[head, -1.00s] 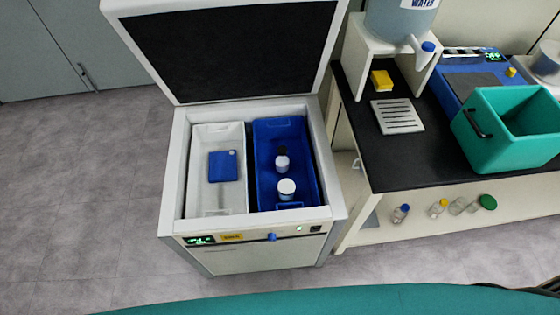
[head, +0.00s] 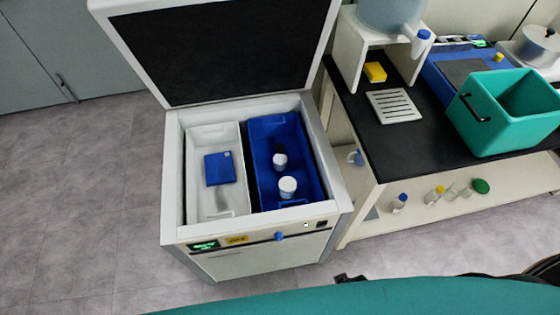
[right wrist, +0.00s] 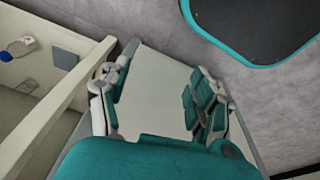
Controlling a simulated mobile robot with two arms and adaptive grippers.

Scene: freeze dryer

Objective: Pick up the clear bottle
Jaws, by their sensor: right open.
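Several small bottles stand or lie on the low shelf under the black counter in the head view. They include a clear bottle with a blue cap (head: 399,203), one with a yellow cap (head: 434,196), a clear one (head: 453,192) and one by a green cap (head: 481,186). I cannot tell which is meant. A blue-capped bottle (right wrist: 18,48) also shows at the left of the right wrist view. My right gripper (right wrist: 160,72) is open, with nothing between its fingers, apart from that bottle. My left gripper is not in view.
The open freezer-like box (head: 172,200) holds a white bin (head: 231,140) and a blue bin (head: 308,160) with two white bottles. The counter (head: 440,140) bears a teal tub (head: 515,120) and a yellow block (head: 374,72). Floor (head: 70,210) at left is clear.

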